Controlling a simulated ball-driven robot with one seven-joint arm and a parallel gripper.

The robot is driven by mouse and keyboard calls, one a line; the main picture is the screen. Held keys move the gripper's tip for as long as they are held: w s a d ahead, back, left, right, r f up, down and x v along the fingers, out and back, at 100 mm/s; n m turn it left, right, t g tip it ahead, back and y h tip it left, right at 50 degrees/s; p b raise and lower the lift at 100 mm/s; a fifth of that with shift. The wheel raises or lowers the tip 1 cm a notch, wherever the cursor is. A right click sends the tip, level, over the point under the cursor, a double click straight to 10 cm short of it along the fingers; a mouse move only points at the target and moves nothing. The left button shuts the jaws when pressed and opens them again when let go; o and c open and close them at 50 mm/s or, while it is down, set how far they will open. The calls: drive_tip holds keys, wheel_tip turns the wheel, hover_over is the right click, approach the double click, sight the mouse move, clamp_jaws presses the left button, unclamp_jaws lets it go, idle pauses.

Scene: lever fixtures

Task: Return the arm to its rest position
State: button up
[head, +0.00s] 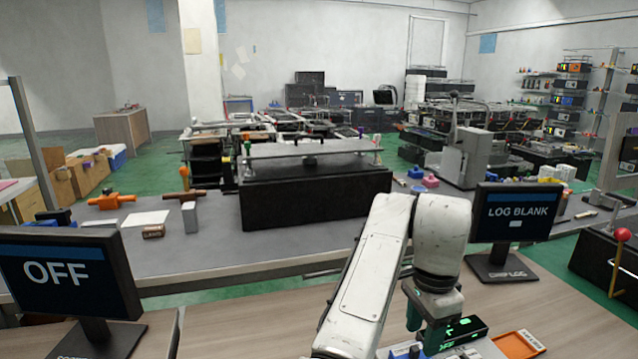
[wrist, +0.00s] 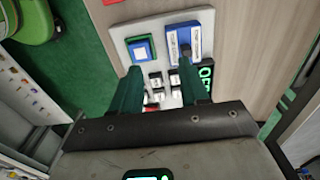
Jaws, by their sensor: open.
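My gripper (head: 425,325) is at the lower right of the head view, at the end of my white arm, pointing down over a small control panel (head: 478,350). In the wrist view my gripper (wrist: 157,80) has its two dark green fingers spread apart, with nothing between them.
An OFF monitor (head: 68,275) stands at left and a LOG BLANK monitor (head: 515,218) right of my arm. An orange tray (head: 518,344) lies beside the panel. A black box fixture (head: 315,200) stands on the grey bench behind. A red-knobbed lever (head: 622,236) is far right.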

drive_tip(key=s+d+f+h, duration=0.1)
drive_tip(key=s+d+f, duration=0.1)
drive_tip(key=d, duration=0.3)
drive_tip(key=s+d+f+n+h+p, duration=0.1)
drive_tip(key=s+d+f, duration=0.1)
drive_tip(key=d, duration=0.3)
drive_tip(key=s+d+f+n+t+h, duration=0.1)
drive_tip(key=d+f, duration=0.2)
drive_tip(key=d, duration=0.2)
drive_tip(key=shift+s+f, duration=0.1)
drive_tip(key=shift+s, duration=0.3)
drive_tip(key=s+d+f+n+p, duration=0.1)
drive_tip(key=s+d+f+n, duration=0.1)
drive_tip(key=s+f+n, duration=0.45)
drive_tip(key=s+d+f+n+p, duration=0.1)
drive_tip(key=s+d+f+n, duration=0.15)
drive_tip(key=s, duration=0.65)
drive_tip(key=s+a+f+n+y, duration=0.1)
drive_tip(key=s+a+f+n, duration=0.1)
drive_tip(key=s+a, duration=0.3)
drive_tip(key=s+a+f+n+y+p, duration=0.1)
drive_tip(key=s+a+f+y, duration=0.1)
drive_tip(key=s+a, duration=0.3)
drive_tip(key=s, duration=0.4)
drive_tip(key=shift+s+f+n, duration=0.25)
drive_tip(key=shift+f+n, duration=0.1)
drive_tip(key=shift+n, duration=0.05)
drive_tip(key=shift+a, duration=0.1)
drive_tip(key=shift+c, duration=0.2)
